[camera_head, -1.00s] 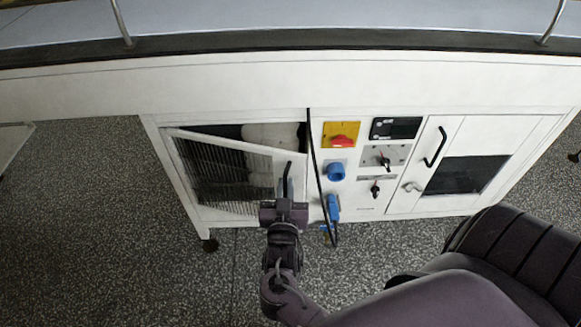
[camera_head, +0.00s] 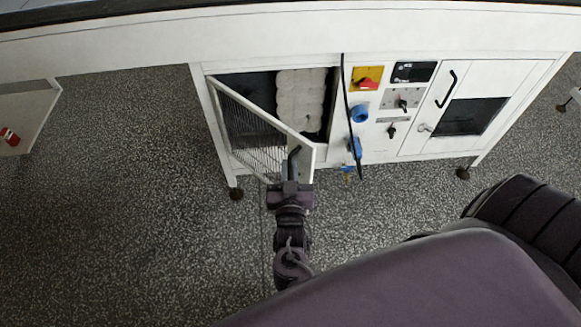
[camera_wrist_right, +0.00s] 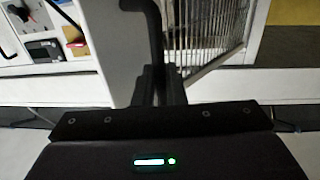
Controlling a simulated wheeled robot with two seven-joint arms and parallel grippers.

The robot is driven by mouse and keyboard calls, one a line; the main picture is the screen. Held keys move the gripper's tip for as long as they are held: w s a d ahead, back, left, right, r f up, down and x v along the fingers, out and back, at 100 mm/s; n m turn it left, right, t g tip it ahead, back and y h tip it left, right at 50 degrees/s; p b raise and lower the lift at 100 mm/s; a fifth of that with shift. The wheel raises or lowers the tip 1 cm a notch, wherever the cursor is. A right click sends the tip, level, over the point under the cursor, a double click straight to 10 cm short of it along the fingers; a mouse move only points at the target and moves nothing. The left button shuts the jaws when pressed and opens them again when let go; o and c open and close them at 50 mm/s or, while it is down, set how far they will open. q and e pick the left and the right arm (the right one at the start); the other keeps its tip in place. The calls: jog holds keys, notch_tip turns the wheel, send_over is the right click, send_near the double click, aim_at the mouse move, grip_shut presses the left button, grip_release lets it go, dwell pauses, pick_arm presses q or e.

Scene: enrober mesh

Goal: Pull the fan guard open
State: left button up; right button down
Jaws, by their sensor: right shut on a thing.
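The fan guard (camera_head: 262,137) is a white-framed door with a dark wire grille on the left of the white cabinet. It is hinged at its left side and stands partly open, its right edge swung out toward me. Its dark handle (camera_head: 294,160) is near that free edge. My right gripper (camera_head: 291,183) is shut on the handle. In the right wrist view the handle (camera_wrist_right: 154,35) runs down between the fingers (camera_wrist_right: 160,85), with the grille (camera_wrist_right: 205,35) beside it. Behind the guard, a pale ribbed block (camera_head: 301,103) shows in the dark opening. My left gripper is not in view.
Right of the opening are a hanging black cable (camera_head: 348,110), a yellow-and-red switch (camera_head: 366,78), a blue socket (camera_head: 360,113) and a closed door with a black handle (camera_head: 446,90). The speckled floor (camera_head: 130,200) left of the guard is clear.

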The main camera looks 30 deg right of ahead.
jog(key=shift+w+r, duration=0.1)
jog(key=c, duration=1.6)
grip_release()
jog(key=shift+w+a, duration=0.1)
jog(key=shift+c, duration=0.2)
